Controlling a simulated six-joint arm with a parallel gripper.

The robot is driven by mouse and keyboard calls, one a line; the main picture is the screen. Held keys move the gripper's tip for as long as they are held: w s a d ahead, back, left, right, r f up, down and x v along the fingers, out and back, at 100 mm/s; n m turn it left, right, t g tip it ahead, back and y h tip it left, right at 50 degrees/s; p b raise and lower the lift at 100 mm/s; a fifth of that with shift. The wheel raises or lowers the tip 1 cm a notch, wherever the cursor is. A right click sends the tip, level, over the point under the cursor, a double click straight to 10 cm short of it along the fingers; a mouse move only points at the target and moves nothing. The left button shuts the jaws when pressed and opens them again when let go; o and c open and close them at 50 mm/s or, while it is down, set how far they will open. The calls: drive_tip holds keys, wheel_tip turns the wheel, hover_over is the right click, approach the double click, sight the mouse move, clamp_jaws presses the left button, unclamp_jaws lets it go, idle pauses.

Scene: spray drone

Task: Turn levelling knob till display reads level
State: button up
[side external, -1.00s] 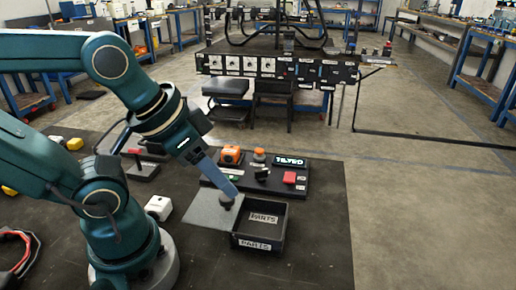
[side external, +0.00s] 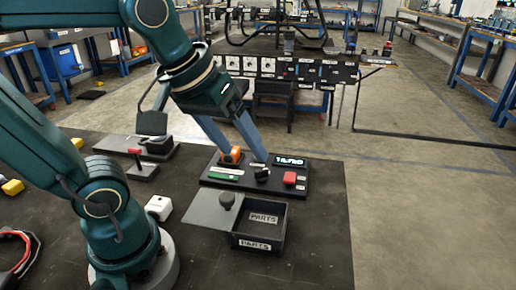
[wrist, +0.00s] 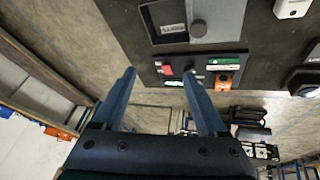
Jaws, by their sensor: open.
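A black control panel (side external: 240,188) lies on the dark bench. It carries a dark knob with a pale mark (side external: 262,174), a red button (side external: 290,178), a green strip (side external: 223,177) and an orange part (side external: 228,158). The lit display (side external: 290,161) at its back right appears to read TILTED. My gripper (side external: 248,160) is open above the panel's back part, its fingers apart and empty. One finger covers the spot behind the dark knob. In the wrist view the knob (wrist: 190,71) is close to one fingertip in the picture; contact cannot be told.
An open PARTS box (side external: 283,222) stands in front of the panel, with a grey plate (side external: 205,209) bearing a round black knob beside it. A white block (side external: 159,207) and a red-handled lever (side external: 138,160) are to the left. Floor is clear right of the bench.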

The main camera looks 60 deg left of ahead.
drive_tip(key=w+a+n+g, duration=0.1)
drive_tip(key=w+a+n, duration=0.25)
drive_tip(key=w, duration=0.25)
drive_tip(key=n+g, duration=0.4)
drive_tip(key=n, duration=0.2)
hover_over(261, 170)
wheel_tip(261, 170, down, 12)
drive_tip(key=shift+f, duration=2.45)
clamp_jaws()
